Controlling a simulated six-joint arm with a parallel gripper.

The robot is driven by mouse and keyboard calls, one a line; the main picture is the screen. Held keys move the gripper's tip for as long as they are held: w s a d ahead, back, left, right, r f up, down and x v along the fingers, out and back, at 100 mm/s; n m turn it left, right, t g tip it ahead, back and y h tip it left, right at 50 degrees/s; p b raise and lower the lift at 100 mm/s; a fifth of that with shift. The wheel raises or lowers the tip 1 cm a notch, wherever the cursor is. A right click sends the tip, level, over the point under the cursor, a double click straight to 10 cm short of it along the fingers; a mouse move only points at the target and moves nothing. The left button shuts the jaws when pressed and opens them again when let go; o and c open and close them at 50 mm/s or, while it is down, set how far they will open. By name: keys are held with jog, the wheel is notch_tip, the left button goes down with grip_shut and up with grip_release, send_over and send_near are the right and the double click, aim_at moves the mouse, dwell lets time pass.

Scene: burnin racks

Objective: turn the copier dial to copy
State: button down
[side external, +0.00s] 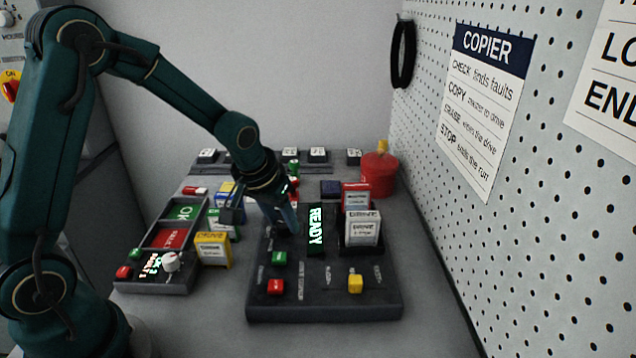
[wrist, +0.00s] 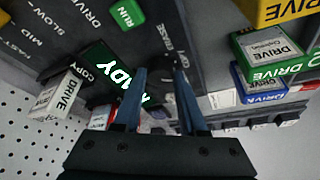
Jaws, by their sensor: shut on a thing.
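The copier (side external: 330,305) is a dark sloped panel in the middle of the table, with a lit READY display (side external: 315,229), also partly visible in the wrist view (wrist: 128,86). My gripper (side external: 291,228) is down at the copier's face, left of the display, shut on the copier dial. The fingers hide most of the dial, so I cannot read where it points. In the wrist view the two blue fingers reach down to the panel beside an ERASE label (wrist: 165,38). A white drive (side external: 362,231) stands in a slot right of the display.
Green (side external: 279,258), red (side external: 275,287) and yellow (side external: 355,284) buttons sit on the copier. A tray with OK and FAULT areas (side external: 165,238) and a yellow drive (side external: 212,250) lie to the left. A red canister (side external: 378,175) stands behind. A pegboard wall with a COPIER sign (side external: 485,100) closes the right.

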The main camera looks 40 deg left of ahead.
aim_at(284, 241)
jog(key=shift+w+d+n+g+y, duration=0.15)
jog(key=shift+n+y, duration=0.35)
jog(key=shift+n, duration=0.9)
jog(key=shift+s+a+n+g+y, duration=0.1)
jog(key=shift+n+g+y, duration=0.3)
jog(key=shift+n, duration=1)
jog(key=shift+c, duration=2.3)
grip_release()
jog(key=shift+d+r, duration=0.1)
jog(key=shift+r, duration=0.05)
jog(key=shift+v, duration=2.45)
